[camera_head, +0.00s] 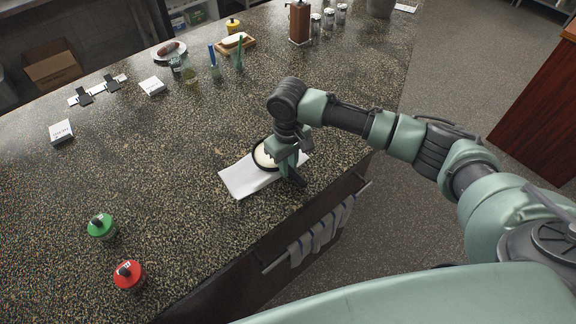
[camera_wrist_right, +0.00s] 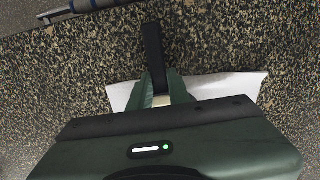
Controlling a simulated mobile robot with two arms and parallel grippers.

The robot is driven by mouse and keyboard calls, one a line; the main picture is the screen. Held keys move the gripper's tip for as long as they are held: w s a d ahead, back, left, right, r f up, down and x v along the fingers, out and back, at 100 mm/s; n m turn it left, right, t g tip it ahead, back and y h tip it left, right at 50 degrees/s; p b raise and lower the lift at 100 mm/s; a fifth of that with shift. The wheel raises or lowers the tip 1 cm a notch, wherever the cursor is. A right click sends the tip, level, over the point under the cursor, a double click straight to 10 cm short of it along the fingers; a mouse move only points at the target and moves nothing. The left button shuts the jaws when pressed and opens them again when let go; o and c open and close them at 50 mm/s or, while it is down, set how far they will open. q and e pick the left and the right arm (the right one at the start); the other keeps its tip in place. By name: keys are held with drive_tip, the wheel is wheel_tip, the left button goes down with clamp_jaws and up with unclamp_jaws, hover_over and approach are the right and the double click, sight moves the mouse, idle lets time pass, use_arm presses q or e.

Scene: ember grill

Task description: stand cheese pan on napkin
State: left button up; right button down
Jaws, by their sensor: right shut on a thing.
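The cheese pan (camera_head: 261,156) is a small dark round pan with pale cheese inside. It is over the back part of the white napkin (camera_head: 240,180), near the counter's front edge; I cannot tell whether its base touches the cloth. My right gripper (camera_head: 288,166) is above the napkin and shut on the pan's handle, hiding part of the pan. In the right wrist view the black handle (camera_wrist_right: 153,50) sticks out past my green fingers, with the napkin (camera_wrist_right: 232,87) below. The pan's bowl is hidden there. My left gripper is not in view.
Striped towels (camera_head: 322,232) hang on a rail below the edge. Bottles, a wooden grinder (camera_head: 299,22) and shakers stand at the back.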

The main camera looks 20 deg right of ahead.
drive_tip(key=shift+f, duration=0.55)
drive_tip(key=shift+f, duration=0.2)
drive_tip(key=shift+s+f, duration=0.3)
drive_tip(key=shift+f, duration=0.2)
drive_tip(key=c, duration=1.3)
unclamp_jaws()
drive_tip(key=shift+s+f, duration=0.1)
drive_tip(key=shift+w+r+b, duration=0.2)
drive_tip(key=shift+r+b, duration=0.6)
drive_tip(key=shift+r, duration=2.6)
drive_tip(key=shift+w+r+b, duration=0.2)
drive_tip(key=shift+r+b, duration=0.55)
drive_tip(key=shift+r, duration=2.6)
